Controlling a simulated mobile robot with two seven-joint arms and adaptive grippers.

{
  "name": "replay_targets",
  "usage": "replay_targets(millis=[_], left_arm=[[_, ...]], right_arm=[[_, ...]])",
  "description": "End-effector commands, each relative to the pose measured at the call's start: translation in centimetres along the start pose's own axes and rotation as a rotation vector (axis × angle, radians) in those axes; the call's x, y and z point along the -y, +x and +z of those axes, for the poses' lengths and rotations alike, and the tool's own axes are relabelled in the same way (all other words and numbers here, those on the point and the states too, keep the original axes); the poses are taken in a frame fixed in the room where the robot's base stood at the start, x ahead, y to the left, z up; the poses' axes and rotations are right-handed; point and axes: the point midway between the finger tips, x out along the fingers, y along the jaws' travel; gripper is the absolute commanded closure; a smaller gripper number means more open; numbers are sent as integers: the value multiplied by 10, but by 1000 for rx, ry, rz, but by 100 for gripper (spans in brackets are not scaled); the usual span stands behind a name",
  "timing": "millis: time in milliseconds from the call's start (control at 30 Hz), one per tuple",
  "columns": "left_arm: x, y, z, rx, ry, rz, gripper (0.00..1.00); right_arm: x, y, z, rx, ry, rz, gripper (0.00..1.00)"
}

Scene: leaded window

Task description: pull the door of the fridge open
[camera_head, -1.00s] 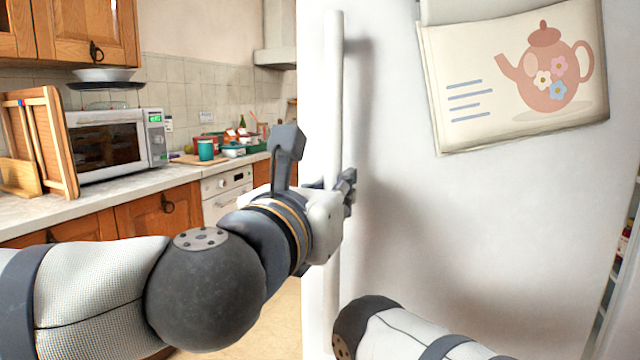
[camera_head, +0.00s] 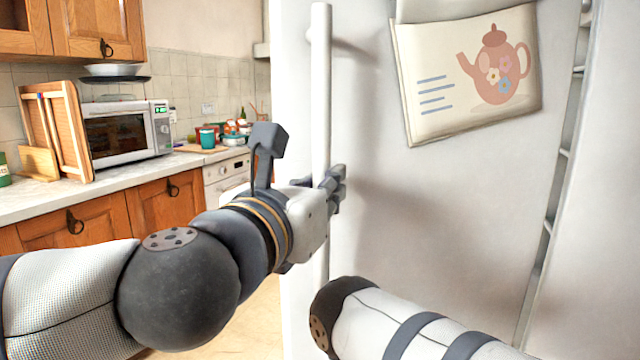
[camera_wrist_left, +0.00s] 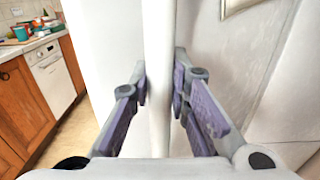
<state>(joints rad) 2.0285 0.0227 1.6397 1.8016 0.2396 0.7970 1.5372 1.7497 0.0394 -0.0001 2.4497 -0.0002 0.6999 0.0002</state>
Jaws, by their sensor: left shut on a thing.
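The fridge door (camera_head: 450,200) is a large white panel filling the middle and right of the head view. Its long white vertical bar handle (camera_head: 320,90) runs near its left edge. My left gripper (camera_head: 334,182) is shut on the handle, at about the middle of the visible bar. In the left wrist view the handle (camera_wrist_left: 158,40) passes upright between the two fingers, one on each side. My right arm (camera_head: 400,325) shows at the bottom of the head view. Its gripper is out of view.
A paper with a teapot picture (camera_head: 475,75) hangs on the door. A narrow strip with several crossbars (camera_head: 553,190) shows beyond the door's right side. At the left stand a counter (camera_head: 60,195), a microwave (camera_head: 118,135) and wooden cabinets (camera_head: 75,220). Pale floor (camera_head: 245,315) shows below.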

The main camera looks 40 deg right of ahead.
Motion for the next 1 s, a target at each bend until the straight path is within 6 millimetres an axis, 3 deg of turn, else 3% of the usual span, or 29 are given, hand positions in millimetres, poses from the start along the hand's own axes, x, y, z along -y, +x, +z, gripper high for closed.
replay_targets(millis=[367,400,500,800,867,1000], left_arm=[[1,0,1,2,1,-2,100],[1,0,1,2,1,-2,79],[1,0,1,2,1,-1,62],[0,-2,0,1,0,0,62],[0,-10,0,1,0,-1,62],[0,-45,1,2,0,-2,62]], right_arm=[[0,0,0,-1,0,0,60],[0,0,0,-1,0,0,60],[0,0,0,-1,0,0,60],[0,0,0,0,0,0,60],[0,0,0,0,0,0,60],[0,0,0,0,0,0,60]])
